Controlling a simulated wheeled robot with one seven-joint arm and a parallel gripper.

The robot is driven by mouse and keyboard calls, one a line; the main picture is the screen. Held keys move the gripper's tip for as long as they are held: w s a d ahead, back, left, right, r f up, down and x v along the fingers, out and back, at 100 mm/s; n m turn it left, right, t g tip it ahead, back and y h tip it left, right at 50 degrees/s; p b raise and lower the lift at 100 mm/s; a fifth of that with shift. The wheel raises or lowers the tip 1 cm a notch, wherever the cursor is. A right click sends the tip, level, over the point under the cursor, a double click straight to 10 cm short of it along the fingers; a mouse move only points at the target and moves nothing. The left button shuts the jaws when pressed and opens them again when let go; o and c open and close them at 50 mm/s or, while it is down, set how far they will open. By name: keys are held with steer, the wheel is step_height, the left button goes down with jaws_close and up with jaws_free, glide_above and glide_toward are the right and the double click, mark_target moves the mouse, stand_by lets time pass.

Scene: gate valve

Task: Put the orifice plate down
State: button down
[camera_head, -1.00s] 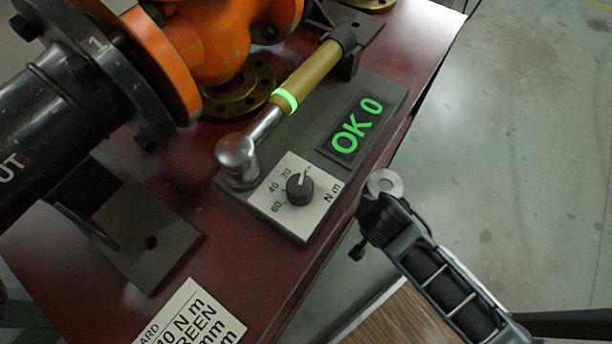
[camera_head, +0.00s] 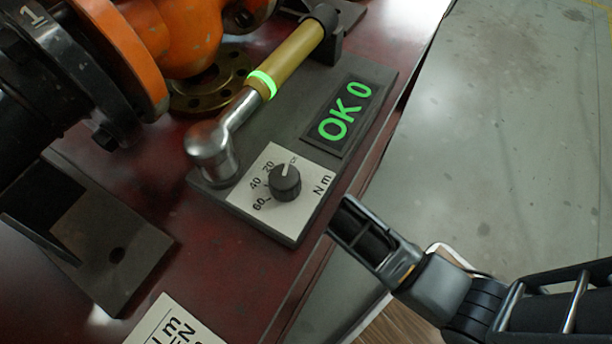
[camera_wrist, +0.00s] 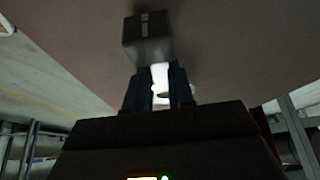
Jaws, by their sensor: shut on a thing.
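In the wrist view my gripper (camera_wrist: 160,77) is shut on a bright, pale piece, the orifice plate (camera_wrist: 160,72), of which only a narrow part shows between the fingers. A dark block with a small label (camera_wrist: 147,38) appears just beyond the fingertips; I cannot tell whether they touch. In the head view my arm reaches in from the lower right to the red table's (camera_head: 255,268) right edge.
A torque wrench (camera_head: 262,85) lies on a dark base with a dial (camera_head: 284,182) and a green "OK 0" display (camera_head: 346,112). The orange valve (camera_head: 185,30) and a dark bracket (camera_head: 85,235) stand left. A white-rimmed, wood-coloured surface (camera_head: 395,326) is below. Floor at right is clear.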

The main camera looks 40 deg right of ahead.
steer(key=shift+f, duration=0.3)
steer(key=shift+s+f, duration=0.1)
steer(key=shift+f, duration=0.05)
steer(key=c, duration=1)
jaws_free()
steer(key=shift+a+r, duration=0.1)
steer(key=shift+r, duration=0.4)
steer(key=s+a+p, duration=0.1)
steer(key=s+a, duration=0.1)
steer(key=a, duration=0.1)
steer(key=s+a+p, duration=0.1)
steer(key=s+a, duration=0.1)
steer(key=a, duration=0.2)
steer(key=s+a+p, duration=0.1)
steer(key=a, duration=0.3)
steer(key=shift+s+r+p, duration=0.15)
steer(key=shift+s+p, duration=0.15)
steer(key=shift+s, duration=0.1)
